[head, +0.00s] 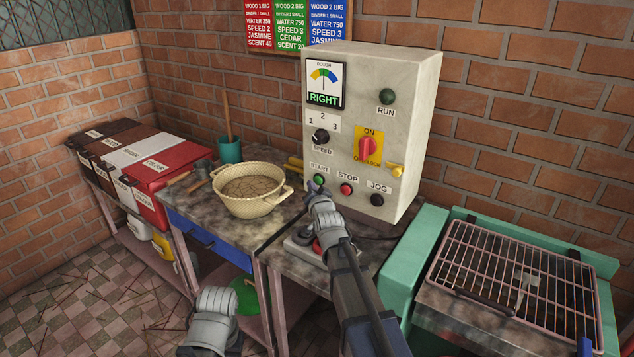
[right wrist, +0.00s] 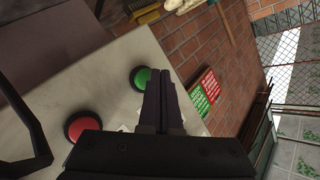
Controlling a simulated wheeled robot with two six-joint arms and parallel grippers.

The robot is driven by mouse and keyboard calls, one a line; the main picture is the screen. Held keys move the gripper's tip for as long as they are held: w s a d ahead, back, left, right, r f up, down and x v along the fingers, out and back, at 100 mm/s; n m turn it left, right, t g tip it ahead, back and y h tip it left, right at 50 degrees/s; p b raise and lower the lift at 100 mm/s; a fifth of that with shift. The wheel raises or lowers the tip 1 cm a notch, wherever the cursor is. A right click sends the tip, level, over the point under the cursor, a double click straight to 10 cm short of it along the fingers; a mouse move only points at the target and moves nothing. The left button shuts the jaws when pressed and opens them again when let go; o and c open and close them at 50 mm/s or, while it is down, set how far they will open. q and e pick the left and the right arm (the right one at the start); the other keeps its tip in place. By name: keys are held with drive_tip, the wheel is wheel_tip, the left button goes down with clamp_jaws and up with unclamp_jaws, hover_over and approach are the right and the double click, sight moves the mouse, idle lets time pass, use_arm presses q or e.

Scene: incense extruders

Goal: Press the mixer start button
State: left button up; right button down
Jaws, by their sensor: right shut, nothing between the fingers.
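The mixer control box (head: 350,120) stands on the bench. Its green START button (head: 319,178) is low on the left of the front face, beside the red STOP button (head: 346,189). My right gripper (head: 315,187) is shut and empty, with its tips close to the START button. In the right wrist view the shut fingers (right wrist: 164,75) point just beside the green START button (right wrist: 141,76); I cannot tell whether they touch it. The red STOP button (right wrist: 78,126) is further left there. My left wrist is at the bottom in the head view; its fingers do not show.
A black JOG button (head: 377,199) is right of STOP. The red ON switch (head: 367,150) and SPEED knob (head: 320,136) are above. A beige basin (head: 252,205) stands left of the box, and a grill rack (head: 515,270) is at the right.

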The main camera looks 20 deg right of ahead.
drive_tip(key=shift+w+d, duration=0.25)
drive_tip(key=shift+d, duration=0.1)
